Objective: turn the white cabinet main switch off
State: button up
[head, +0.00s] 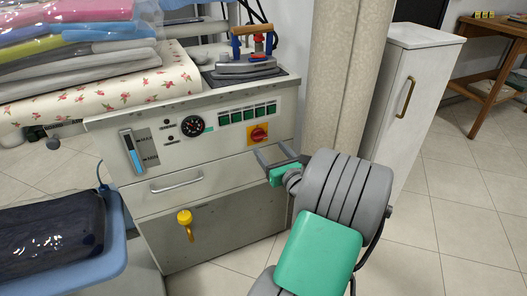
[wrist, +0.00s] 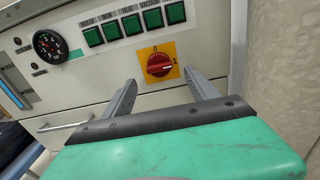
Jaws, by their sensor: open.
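The white cabinet (head: 185,165) stands in the middle of the head view. Its main switch (head: 258,134) is a red rotary knob on a yellow square plate, at the right of the front panel. In the wrist view the switch (wrist: 160,65) has a 0 above it and a 1 at its right, and the knob's white mark points right, toward the 1. My gripper (head: 279,154) is open and empty, in front of and just below the switch. In the wrist view its two fingers (wrist: 160,90) reach toward the panel on either side below the knob, apart from it.
Green buttons (head: 247,113) and a round gauge (head: 193,126) sit beside the switch. An iron (head: 249,62) stands on top of the cabinet. A beige column (head: 343,75) stands close at the right.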

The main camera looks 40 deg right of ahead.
aim_at(261, 139)
jog(key=b+x, duration=0.1)
jog(key=x, duration=0.4)
jog(key=shift+w, duration=0.35)
jog(key=c, duration=1.4)
